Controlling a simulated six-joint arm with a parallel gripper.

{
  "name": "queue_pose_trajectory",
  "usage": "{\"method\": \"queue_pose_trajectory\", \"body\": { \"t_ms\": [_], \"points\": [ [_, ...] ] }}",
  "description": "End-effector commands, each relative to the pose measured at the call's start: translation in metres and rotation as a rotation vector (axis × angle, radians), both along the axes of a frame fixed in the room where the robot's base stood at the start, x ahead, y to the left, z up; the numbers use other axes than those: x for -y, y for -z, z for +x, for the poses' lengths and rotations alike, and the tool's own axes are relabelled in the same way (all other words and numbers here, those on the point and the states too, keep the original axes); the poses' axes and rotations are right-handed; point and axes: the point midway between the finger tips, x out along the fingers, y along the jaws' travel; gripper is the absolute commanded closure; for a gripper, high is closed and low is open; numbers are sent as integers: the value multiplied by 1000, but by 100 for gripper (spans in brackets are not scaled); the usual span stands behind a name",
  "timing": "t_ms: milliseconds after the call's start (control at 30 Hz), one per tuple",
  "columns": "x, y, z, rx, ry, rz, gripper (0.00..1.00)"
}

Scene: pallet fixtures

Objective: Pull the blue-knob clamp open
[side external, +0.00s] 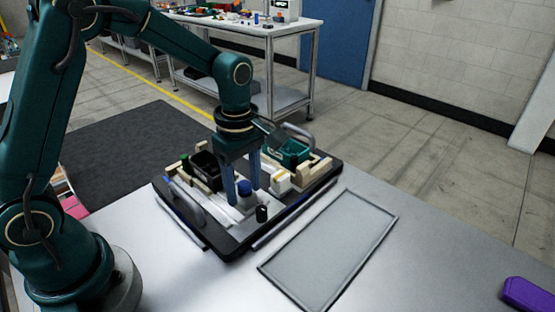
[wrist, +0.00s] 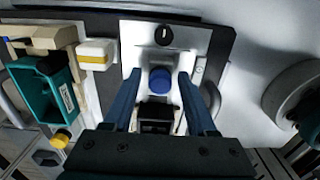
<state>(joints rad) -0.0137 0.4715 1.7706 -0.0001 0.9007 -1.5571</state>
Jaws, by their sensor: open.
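The blue knob (side external: 244,187) tops a clamp on the pallet (side external: 228,249). In the wrist view the blue knob (wrist: 160,79) shows between and just beyond my two fingers, over a white plate (wrist: 135,58). My gripper (side external: 249,190) points down over the clamp with its blue fingers apart, one on each side of the knob. In the wrist view my gripper (wrist: 159,80) is open, with gaps between the fingers and the knob. The lower part of the clamp is partly hidden by the fingers in the side view.
A black knob (side external: 262,213) stands close by at the pallet's front. A black bin (side external: 206,170), a teal bin (side external: 295,152) and a yellow-and-white block (side external: 281,183) are on the pallet. A grey handle (side external: 186,204) rises at its left. An empty framed panel (side external: 330,250) lies on the table at right.

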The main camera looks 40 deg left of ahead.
Motion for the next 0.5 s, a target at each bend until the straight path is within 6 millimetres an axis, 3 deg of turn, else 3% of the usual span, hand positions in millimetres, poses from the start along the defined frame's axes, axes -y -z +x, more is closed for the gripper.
{"method": "queue_pose_trajectory", "body": {
  "t_ms": [500],
  "points": [
    [0, -41, 1, 5, 0, 0, 43]
  ]
}}
